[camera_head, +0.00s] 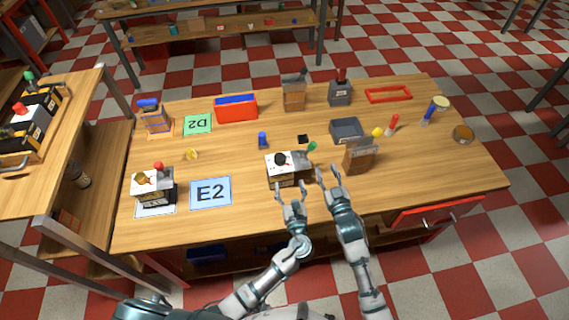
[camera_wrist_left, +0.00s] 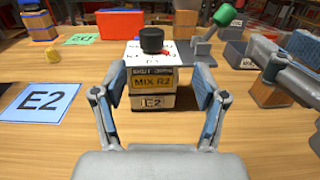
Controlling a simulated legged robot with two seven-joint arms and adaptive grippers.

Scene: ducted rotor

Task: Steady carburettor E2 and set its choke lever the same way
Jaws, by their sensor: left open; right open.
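Carburettor E2 (camera_head: 287,176) is a white-topped block with a black knob (camera_head: 280,159) and a green-tipped choke lever (camera_head: 312,147) at its right side. In the left wrist view its labelled front (camera_wrist_left: 152,86) faces me, and the green lever tip (camera_wrist_left: 224,15) leans up and right. My left gripper (camera_head: 291,189) is open just in front of the block, which shows between and beyond its fingers. My right gripper (camera_head: 327,172) is open and empty, just right of the block. Another white-topped unit (camera_head: 146,184) with a red-tipped lever (camera_head: 158,166) stands at the left.
A blue E2 card (camera_head: 210,193) lies bare left of the carburettor. A brown block with a grey top (camera_head: 361,157) stands close to my right gripper. A blue piece (camera_head: 262,140), a grey tray (camera_head: 346,130) and a red bin (camera_head: 236,108) stand farther back.

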